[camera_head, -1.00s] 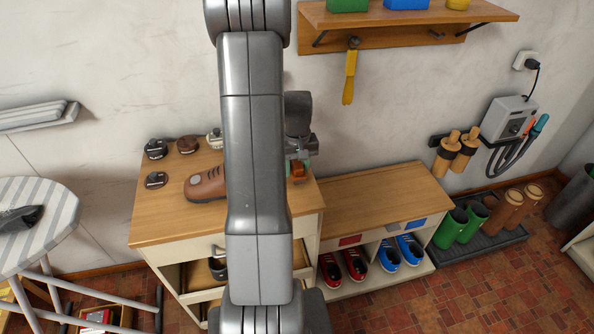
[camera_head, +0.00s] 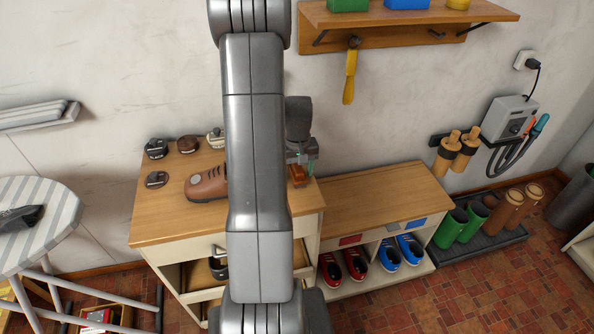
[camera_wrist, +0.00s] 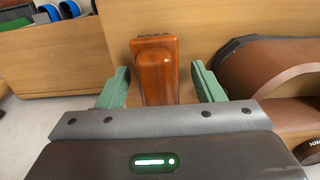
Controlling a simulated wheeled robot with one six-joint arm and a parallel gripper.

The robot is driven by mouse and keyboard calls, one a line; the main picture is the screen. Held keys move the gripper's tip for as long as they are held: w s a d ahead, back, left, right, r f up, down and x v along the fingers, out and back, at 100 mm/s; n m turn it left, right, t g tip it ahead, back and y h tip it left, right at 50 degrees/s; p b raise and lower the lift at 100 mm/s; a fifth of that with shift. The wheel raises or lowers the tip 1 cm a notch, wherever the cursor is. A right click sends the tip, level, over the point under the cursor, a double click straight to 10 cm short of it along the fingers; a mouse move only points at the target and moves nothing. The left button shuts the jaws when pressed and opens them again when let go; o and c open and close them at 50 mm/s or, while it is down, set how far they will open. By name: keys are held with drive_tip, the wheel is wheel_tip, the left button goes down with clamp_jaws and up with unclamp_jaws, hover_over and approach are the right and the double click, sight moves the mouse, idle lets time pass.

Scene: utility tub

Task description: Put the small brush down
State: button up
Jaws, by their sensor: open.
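The small brush (camera_head: 298,178) is an orange-brown wooden block at the right end of the drawer cabinet's top. In the wrist view the brush (camera_wrist: 155,72) lies between the green fingers of my gripper (camera_wrist: 160,86), with a gap on both sides. My gripper (camera_head: 302,162) is open and close above the brush in the head view. The brush appears to rest on the cabinet top (camera_head: 165,222); its underside is hidden.
A brown shoe (camera_head: 205,186) stands left of the brush, partly behind my arm; it also shows in the wrist view (camera_wrist: 270,80). Several small tins (camera_head: 157,148) sit at the back left. A lower shoe bench (camera_head: 375,195) with a bare top adjoins the cabinet's right side.

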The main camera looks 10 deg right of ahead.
sight(297, 166)
wheel_tip(297, 166, up, 12)
idle(0.4)
wheel_tip(297, 166, down, 12)
drive_tip(key=shift+r, duration=0.1)
drive_tip(key=shift+w, duration=0.1)
drive_tip(key=shift+r, duration=1.75)
